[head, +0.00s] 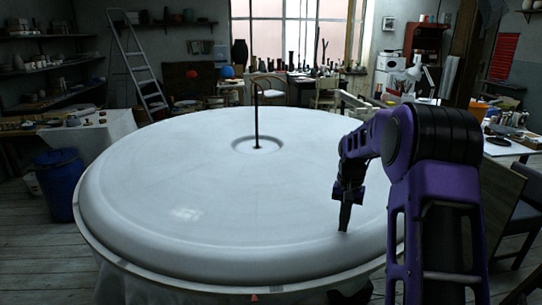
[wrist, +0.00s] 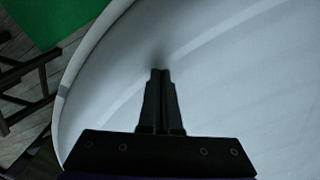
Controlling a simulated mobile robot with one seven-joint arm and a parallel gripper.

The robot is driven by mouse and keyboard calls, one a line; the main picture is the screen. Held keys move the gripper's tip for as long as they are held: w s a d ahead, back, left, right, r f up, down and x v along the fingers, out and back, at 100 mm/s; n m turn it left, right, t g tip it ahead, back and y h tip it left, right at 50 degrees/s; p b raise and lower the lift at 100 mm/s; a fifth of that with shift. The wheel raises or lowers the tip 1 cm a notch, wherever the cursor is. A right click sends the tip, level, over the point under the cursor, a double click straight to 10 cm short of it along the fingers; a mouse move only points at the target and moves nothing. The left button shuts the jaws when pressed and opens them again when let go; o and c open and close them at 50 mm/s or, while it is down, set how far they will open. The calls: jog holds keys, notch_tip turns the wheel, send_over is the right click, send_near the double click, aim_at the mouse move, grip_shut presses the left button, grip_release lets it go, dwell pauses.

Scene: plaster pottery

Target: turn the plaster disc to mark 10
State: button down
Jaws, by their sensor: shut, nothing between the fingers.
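A large white plaster disc (head: 200,195) lies flat and fills the middle of the head view. A black upright rod with a hooked top (head: 257,120) stands in a round recess at its centre. My gripper (head: 343,230) points down over the disc's right side, near the raised rim. In the wrist view its fingertips (wrist: 160,72) are together with nothing between them. A dark smudge of shadow lies on the disc (wrist: 230,85) just beyond the tips. I cannot tell for certain whether the tips touch the surface. No numbered marks are readable in either view.
A blue bin (head: 60,185) stands on the floor left of the disc. A ladder (head: 137,65) and cluttered benches are behind. A dark chair (head: 512,215) and a table are at the right. The disc's top is clear apart from the rod.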

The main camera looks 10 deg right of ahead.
jog(key=shift+f, duration=0.6)
jog(key=shift+s, duration=0.1)
